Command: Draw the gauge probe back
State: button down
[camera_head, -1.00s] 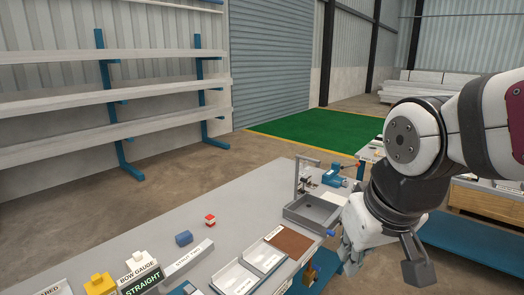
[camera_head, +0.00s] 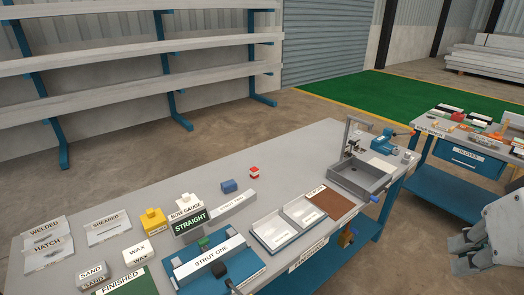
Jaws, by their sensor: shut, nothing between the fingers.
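The bow gauge (camera_head: 187,203) has a white label and a dark display (camera_head: 190,221) with green letters reading STRAIGHT. It stands at the back of a blue fixture on the grey bench, in the head view. Strut one (camera_head: 211,257) is a white labelled bar lying in that fixture. A small green part (camera_head: 203,243) shows behind the bar, and a black block (camera_head: 219,269) stands at its front. I cannot tell which part is the probe. My gripper (camera_head: 460,255) is at the lower right edge, shut and empty, well right of the gauge and off the bench.
The bench (camera_head: 120,207) also holds a yellow block (camera_head: 153,221), strut two (camera_head: 232,206), white trays (camera_head: 272,232), a brown pad (camera_head: 330,204) and a grey tray (camera_head: 362,178). A black-knobbed lever (camera_head: 229,284) is at the front edge. A second blue table (camera_head: 466,160) stands right.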

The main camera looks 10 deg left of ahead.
aim_at(202, 242)
jog(key=u, duration=1.3)
jog(key=i+j+z, duration=0.15)
jog(key=k+j+z, duration=0.1)
jog(key=k+j, duration=0.05)
